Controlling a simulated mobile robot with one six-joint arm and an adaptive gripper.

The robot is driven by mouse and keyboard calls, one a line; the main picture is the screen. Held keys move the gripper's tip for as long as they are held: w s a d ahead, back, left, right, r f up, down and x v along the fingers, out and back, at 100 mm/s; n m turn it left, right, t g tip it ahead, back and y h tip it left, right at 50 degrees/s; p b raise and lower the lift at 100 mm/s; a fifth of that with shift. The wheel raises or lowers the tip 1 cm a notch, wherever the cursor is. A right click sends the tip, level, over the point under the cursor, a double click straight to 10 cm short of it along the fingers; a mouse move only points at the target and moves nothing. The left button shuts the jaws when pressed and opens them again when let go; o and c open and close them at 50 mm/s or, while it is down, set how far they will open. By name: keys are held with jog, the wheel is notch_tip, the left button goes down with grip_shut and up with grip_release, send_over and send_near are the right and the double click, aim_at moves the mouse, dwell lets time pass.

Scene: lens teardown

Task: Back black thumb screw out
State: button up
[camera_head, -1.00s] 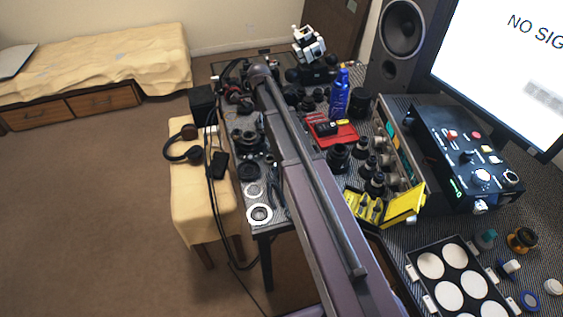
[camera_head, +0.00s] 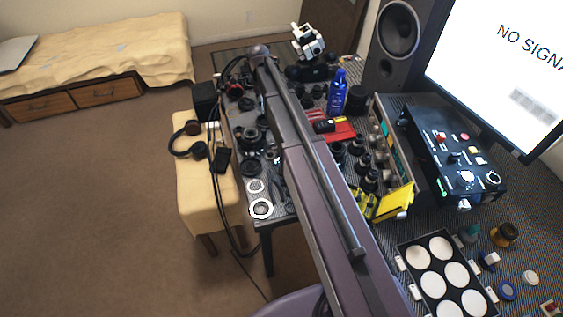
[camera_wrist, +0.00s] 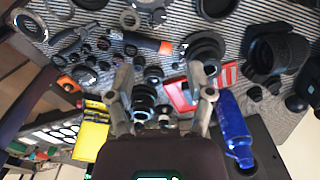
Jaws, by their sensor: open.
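My gripper (camera_wrist: 160,72) is open in the wrist view, with its two fingers spread above the striped work mat (camera_wrist: 215,28). Nothing is clearly held between the fingers. A dark cylindrical lens part (camera_wrist: 144,98) shows between the fingers, nearer the palm. Several small dark round parts lie around and beyond the fingertips. I cannot tell which of them, if any, is the black thumb screw. In the head view my arm crosses the table and hides part of it, and I cannot make out the gripper there.
A blue bottle (camera_head: 338,94) stands near a red mat (camera_head: 343,132); the bottle also shows right of the fingers in the wrist view (camera_wrist: 232,125). A yellow case (camera_wrist: 90,140) is at left there. A black control box (camera_head: 450,150) and white-disc tray (camera_head: 408,243) stand at right.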

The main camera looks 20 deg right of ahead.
jog(key=s+f+n+b, duration=0.3)
jog(key=s+n, duration=0.8)
jog(key=s, duration=0.2)
jog(key=s+f+n+b, duration=0.2)
jog(key=s+n+b, duration=0.1)
jog(key=s+n, duration=0.8)
jog(key=shift+s+f, duration=0.4)
jog(key=shift+s, duration=0.7)
